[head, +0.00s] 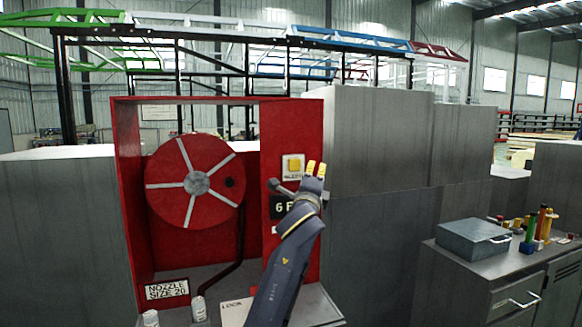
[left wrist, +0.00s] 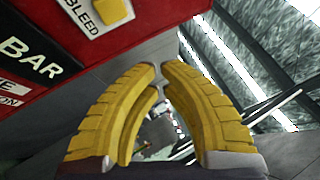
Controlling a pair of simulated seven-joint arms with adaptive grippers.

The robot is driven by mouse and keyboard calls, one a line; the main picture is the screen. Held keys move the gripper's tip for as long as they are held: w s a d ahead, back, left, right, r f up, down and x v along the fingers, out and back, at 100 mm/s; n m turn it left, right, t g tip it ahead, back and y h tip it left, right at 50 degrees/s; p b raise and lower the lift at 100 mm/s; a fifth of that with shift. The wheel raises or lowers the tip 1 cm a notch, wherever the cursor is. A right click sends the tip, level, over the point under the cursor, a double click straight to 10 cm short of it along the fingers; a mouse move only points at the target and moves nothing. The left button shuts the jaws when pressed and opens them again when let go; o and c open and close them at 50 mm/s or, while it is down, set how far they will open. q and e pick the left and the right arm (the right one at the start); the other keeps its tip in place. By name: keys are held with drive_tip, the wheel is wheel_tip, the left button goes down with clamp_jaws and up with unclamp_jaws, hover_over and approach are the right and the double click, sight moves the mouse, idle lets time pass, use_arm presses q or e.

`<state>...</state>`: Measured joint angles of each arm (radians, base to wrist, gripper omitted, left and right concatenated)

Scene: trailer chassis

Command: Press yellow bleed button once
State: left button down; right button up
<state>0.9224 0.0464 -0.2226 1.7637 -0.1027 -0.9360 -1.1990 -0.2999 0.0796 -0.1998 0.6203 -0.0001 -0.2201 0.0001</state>
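The yellow bleed button (head: 293,166) sits on a pale plate at the upper right of the red cabinet's front. In the left wrist view the button (left wrist: 112,12) is at the top left, beside the word BLEED. No contact with the button shows. My right gripper is in neither view.
The red cabinet (head: 310,122) holds a hose reel (head: 190,215). A grey round-ended lever (head: 274,185) and a black number sign (head: 280,207) are below the button. Grey blocks (head: 375,140) stand right of the cabinet. A grey case (head: 472,240) rests on a bench at the right.

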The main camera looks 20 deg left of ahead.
sight(295, 165)
use_arm(q)
drive_tip(key=shift+s+a+r, duration=0.1)
drive_tip(key=shift+r, duration=0.05)
idle(0.3)
drive_tip(key=shift+w+a, duration=0.85)
drive_tip(key=shift+w, duration=0.35)
drive_tip(key=shift+w+a, duration=0.9)
drive_tip(key=shift+w, duration=0.25)
drive_tip(key=shift+w+a, duration=0.85)
drive_tip(key=shift+w, duration=0.35)
drive_tip(key=shift+w+a, duration=0.1)
drive_tip(key=shift+w+a, duration=0.15)
drive_tip(key=shift+w, duration=0.1)
drive_tip(key=shift+w+a, duration=0.35)
drive_tip(key=shift+w, duration=0.05)
drive_tip(key=shift+s, duration=0.1)
idle(0.5)
drive_tip(key=shift+s+d, duration=0.55)
drive_tip(key=shift+s, duration=0.15)
